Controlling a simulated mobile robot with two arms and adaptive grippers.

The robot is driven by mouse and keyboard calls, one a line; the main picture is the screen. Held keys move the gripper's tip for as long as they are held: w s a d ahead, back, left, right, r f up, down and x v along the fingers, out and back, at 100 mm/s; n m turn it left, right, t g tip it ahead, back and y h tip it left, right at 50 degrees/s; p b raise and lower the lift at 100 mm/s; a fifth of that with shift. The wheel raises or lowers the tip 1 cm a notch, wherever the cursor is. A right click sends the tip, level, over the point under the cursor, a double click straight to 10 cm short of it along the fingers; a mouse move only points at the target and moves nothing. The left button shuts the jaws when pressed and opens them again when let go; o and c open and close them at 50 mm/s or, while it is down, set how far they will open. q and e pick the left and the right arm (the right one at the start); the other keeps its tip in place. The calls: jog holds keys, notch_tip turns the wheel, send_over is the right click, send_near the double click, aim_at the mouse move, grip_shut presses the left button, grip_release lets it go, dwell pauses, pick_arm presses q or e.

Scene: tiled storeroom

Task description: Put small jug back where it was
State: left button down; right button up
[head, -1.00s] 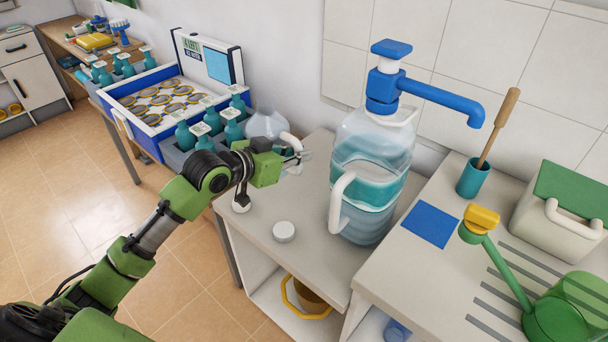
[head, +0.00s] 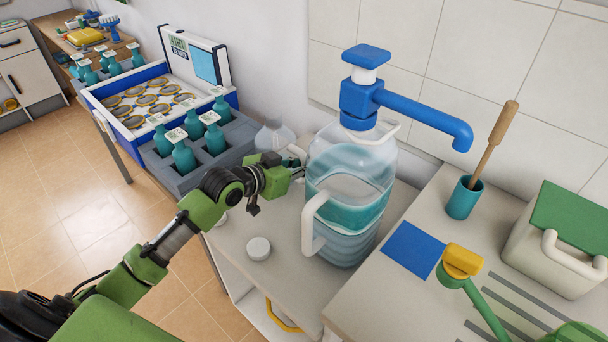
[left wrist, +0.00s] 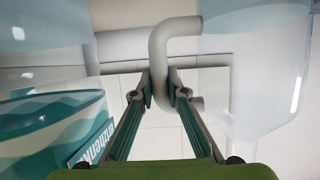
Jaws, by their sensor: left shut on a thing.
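The small jug (head: 272,137) is clear, with a pale handle (head: 297,152), and stands out behind my left gripper in the head view. Its clear body fills the right side of the left wrist view (left wrist: 260,75). My left gripper (head: 298,170) is shut on the jug's handle, whose pale bar passes between the fingertips in the left wrist view (left wrist: 165,90). My arm partly hides the jug's lower part, so I cannot tell whether its base touches the table. My right gripper is not in view.
A large water jug (head: 345,220) with a blue pump (head: 362,97) stands close right of my gripper. A white cap (head: 258,248) lies on the table in front. A grey crate (head: 208,170) of teal bottles is to the left. A blue mat (head: 416,249) lies right.

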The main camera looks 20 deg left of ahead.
pick_arm(q)
notch_tip(320, 180, down, 2)
jog(key=shift+f, duration=0.6)
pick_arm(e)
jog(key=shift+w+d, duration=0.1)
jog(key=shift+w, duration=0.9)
pick_arm(q)
jog(key=shift+f, duration=0.1)
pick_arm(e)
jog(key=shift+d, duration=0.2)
pick_arm(q)
jog(key=c, duration=2)
grip_release()
jog(key=shift+f, duration=0.1)
jog(key=shift+c, duration=0.2)
jog(key=shift+o, duration=0.3)
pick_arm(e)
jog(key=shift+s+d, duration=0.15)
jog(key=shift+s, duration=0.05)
pick_arm(q)
jog(key=shift+s, duration=0.1)
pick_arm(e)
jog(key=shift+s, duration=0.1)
pick_arm(q)
jog(key=v, duration=1.2)
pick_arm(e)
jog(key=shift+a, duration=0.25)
